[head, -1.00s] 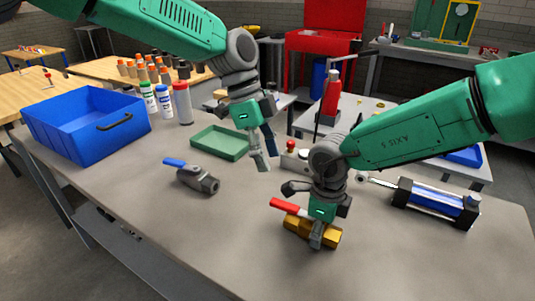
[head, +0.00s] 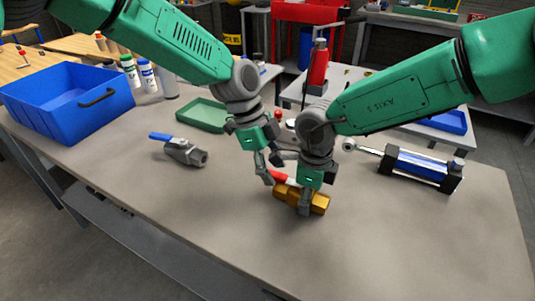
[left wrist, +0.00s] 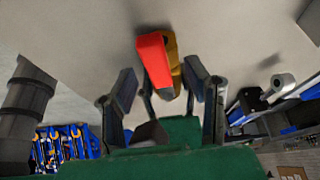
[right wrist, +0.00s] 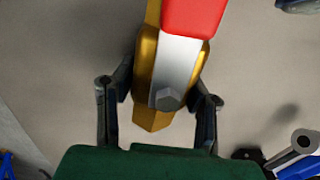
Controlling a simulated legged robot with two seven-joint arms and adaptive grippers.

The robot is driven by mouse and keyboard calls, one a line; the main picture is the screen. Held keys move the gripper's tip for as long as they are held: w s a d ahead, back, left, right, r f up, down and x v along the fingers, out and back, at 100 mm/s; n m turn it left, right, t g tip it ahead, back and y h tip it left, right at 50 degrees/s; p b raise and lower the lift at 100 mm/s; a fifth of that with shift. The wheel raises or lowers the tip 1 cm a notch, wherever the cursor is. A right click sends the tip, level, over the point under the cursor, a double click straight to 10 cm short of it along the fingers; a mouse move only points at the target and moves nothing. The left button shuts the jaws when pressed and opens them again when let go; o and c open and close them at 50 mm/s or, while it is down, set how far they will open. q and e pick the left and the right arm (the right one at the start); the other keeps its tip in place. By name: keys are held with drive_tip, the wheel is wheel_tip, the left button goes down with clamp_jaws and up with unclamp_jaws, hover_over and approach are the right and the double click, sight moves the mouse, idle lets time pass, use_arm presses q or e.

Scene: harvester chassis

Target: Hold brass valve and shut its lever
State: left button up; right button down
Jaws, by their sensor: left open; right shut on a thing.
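The brass valve (head: 317,203) lies on the grey table in the head view, with its red lever (head: 281,177) pointing left. My right gripper (head: 305,203) is shut on the brass body from above. In the right wrist view the brass body (right wrist: 146,75) sits between the fingers, and the lever's silver base and bolt show on top. My left gripper (head: 267,174) is open at the free end of the lever. In the left wrist view the red lever (left wrist: 154,58) stands between the spread fingers, with the brass valve partly hidden behind it.
A grey valve with a blue lever (head: 184,151) lies to the left. A green tray (head: 203,115) and a blue bin (head: 65,108) stand farther back left. A blue cylinder (head: 420,168) lies at the right. The table's front is clear.

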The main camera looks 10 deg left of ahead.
use_arm(q)
drive_tip(key=shift+d+f, duration=0.1)
drive_tip(key=shift+f, duration=0.15)
clamp_jaws()
drive_tip(key=shift+s+n+t, duration=0.5)
drive_tip(key=shift+s+n, duration=0.25)
drive_tip(key=shift+n, duration=0.55)
drive_tip(key=shift+s+n+t, duration=0.4)
drive_tip(key=shift+s+n, duration=0.2)
drive_tip(key=shift+n, duration=0.3)
drive_tip(key=shift+s+n, duration=0.1)
drive_tip(key=shift+n, duration=0.3)
